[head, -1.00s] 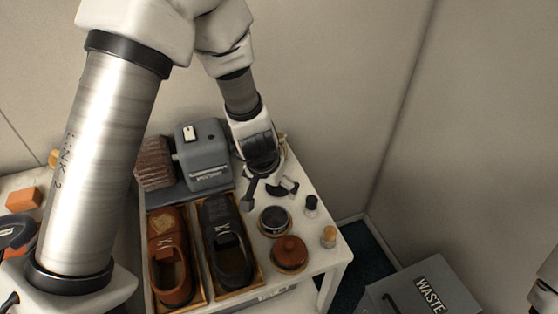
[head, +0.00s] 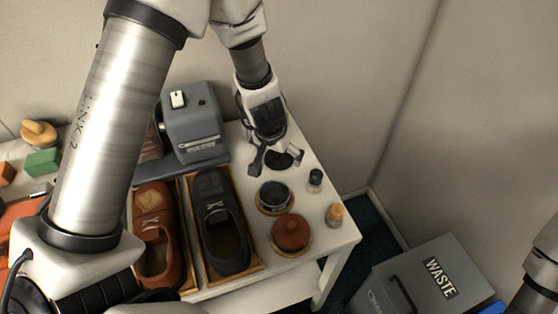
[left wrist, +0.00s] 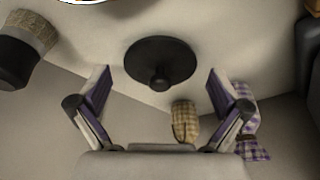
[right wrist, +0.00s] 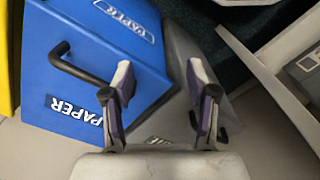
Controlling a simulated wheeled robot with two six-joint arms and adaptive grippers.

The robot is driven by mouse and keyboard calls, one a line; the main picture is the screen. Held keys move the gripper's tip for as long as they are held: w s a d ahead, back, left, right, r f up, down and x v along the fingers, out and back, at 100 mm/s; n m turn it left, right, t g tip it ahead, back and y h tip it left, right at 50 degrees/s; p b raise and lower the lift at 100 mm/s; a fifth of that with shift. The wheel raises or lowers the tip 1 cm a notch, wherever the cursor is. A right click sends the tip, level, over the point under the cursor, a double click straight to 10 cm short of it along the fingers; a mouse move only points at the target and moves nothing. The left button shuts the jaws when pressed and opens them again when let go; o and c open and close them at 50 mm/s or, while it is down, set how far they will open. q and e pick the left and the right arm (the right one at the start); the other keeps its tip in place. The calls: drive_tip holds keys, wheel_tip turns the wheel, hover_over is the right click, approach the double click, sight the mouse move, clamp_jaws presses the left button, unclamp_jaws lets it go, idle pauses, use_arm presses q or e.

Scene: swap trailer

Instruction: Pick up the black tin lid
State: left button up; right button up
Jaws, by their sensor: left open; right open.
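The black tin lid (head: 284,157), a dark round disc, lies on the white table behind the open black tin (head: 275,196). In the left wrist view the lid (left wrist: 160,60) shows whole, with a small round knob facing the camera. My left gripper (head: 277,165) is open over the lid, and its fingers appear on either side of it. In the left wrist view the open fingers (left wrist: 157,82) frame the near part of the lid without visible contact. My right gripper (right wrist: 159,70) is open and empty, away from the table above the bins.
A brown lidded tin (head: 291,232), a black-capped bottle (head: 315,178) and an orange-capped bottle (head: 336,215) stand nearby. Shoes in wooden trays (head: 222,222) and a grey machine (head: 193,125) are left. A waste bin (head: 425,280) and blue paper bin (right wrist: 75,70) stand off the table.

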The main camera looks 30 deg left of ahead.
use_arm(q)
drive_tip(key=shift+s, duration=0.15)
drive_tip(key=c, duration=1)
drive_tip(key=shift+c, duration=0.5)
